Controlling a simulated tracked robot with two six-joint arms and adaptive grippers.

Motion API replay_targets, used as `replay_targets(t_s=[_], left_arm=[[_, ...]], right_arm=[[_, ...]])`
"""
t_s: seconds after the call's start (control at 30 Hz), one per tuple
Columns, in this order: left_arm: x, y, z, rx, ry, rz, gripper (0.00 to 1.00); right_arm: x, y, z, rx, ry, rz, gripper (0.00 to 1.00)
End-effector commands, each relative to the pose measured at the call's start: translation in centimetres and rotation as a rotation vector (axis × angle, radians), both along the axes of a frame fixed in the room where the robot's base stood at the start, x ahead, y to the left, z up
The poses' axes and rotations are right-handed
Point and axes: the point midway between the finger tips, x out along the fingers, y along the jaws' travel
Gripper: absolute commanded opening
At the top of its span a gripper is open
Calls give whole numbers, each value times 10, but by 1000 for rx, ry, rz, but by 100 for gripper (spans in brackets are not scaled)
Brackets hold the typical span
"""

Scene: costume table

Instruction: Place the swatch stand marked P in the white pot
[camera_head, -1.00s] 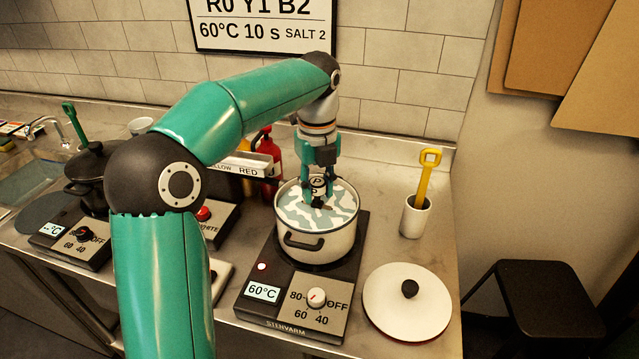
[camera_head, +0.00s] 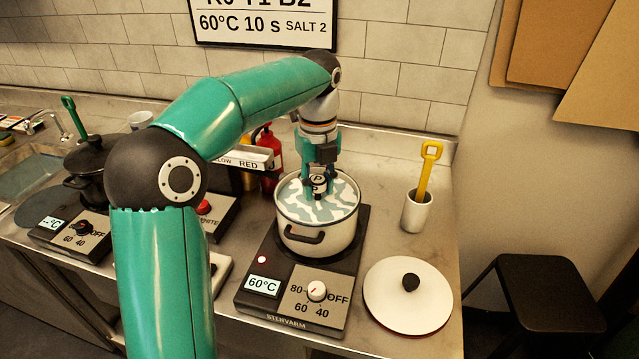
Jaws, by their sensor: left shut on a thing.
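The white pot (camera_head: 296,236) stands on a hotplate, with pale blue-grey and white patterned contents showing inside its rim. My left gripper (camera_head: 319,189) points down over the pot's opening. It is shut on the swatch stand marked P (camera_head: 318,179), a small white and dark piece whose P label shows between the fingers. The stand is upright over the pot's contents; its lower end is hard to make out, so I cannot tell whether it touches them. My right gripper is not in view.
The hotplate (camera_head: 262,286) reads 60°C. A white lid (camera_head: 385,300) lies to its right, and a white cup (camera_head: 415,217) with a yellow-handled tool stands behind that.

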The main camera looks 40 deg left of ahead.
Motion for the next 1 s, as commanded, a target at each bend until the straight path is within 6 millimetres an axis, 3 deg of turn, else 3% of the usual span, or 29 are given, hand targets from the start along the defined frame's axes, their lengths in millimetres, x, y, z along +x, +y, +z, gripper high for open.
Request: replay_targets(t_s=[0.37, 0.4, 0.57, 0.8, 0.9, 1.0], left_arm=[[0, 0, -3, 0, 0, 0, 0], [0, 0, -3, 0, 0, 0, 34], [0, 0, -3, 0, 0, -1, 61], [0, -1, -3, -1, 1, -1, 64], [0, -1, -3, -1, 1, -1, 80], [0, -1, -3, 0, 1, -1, 83]], right_arm=[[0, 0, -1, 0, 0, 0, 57], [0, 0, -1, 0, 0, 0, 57], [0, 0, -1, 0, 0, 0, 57], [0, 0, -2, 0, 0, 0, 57], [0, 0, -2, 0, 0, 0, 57], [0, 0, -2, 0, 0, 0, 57]])
